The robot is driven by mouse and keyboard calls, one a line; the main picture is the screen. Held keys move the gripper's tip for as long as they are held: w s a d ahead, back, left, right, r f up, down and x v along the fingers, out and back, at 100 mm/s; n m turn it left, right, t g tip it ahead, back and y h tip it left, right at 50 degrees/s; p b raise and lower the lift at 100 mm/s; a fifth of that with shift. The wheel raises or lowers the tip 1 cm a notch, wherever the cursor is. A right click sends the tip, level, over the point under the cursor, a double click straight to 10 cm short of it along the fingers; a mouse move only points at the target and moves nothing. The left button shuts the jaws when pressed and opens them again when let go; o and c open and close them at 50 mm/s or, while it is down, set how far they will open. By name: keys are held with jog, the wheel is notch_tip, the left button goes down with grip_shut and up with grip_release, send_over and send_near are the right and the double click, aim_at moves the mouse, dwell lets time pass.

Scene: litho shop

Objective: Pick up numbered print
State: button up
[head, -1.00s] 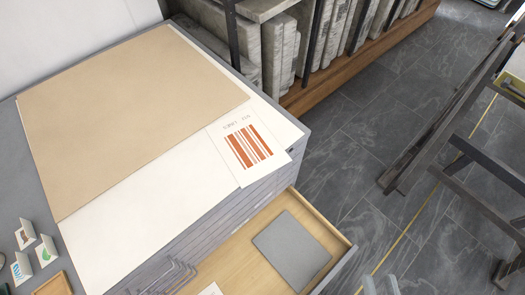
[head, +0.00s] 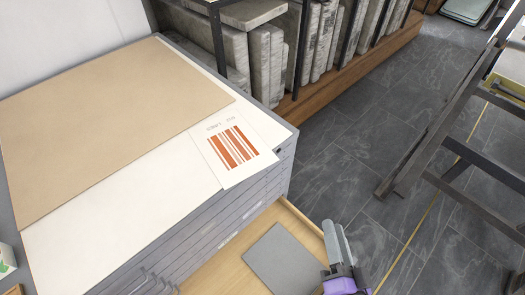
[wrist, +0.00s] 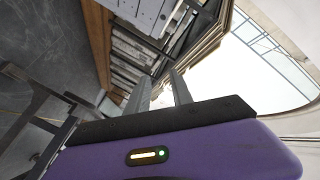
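A white print with orange-red vertical stripes and a small, blurred line of lettering (head: 234,147) lies on the right corner of the flat-file cabinet top (head: 95,245). It reaches the cabinet's front edge. I take it for the numbered print, though the lettering is too small to read. My gripper (head: 335,236), with grey fingers and a purple body, is at the lower right, beside the open drawer and apart from the print. In the wrist view its two fingers (wrist: 160,90) stand apart with nothing between them.
A large tan board (head: 105,120) covers much of the cabinet top. The open wooden drawer (head: 215,272) holds a grey flat sheet (head: 283,262). Stone slabs (head: 330,45) stand in a rack behind. A dark frame (head: 430,130) stands at right on the tiled floor.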

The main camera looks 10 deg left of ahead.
jog(key=w+a+f+m+y+b, duration=0.1)
jog(key=w+a+f+m+y, duration=0.1)
jog(key=w+a, duration=0.5)
jog(key=w+a+f+m+y+b, duration=0.1)
jog(key=w+a+f+m+y, duration=0.1)
jog(key=w+a, duration=0.6)
jog(key=shift+w+a+m+g+y+b, duration=0.35)
jog(key=shift+w+m, duration=0.55)
jog(key=shift+w, duration=1.45)
jog(key=shift+d+f, duration=0.1)
grip_shut()
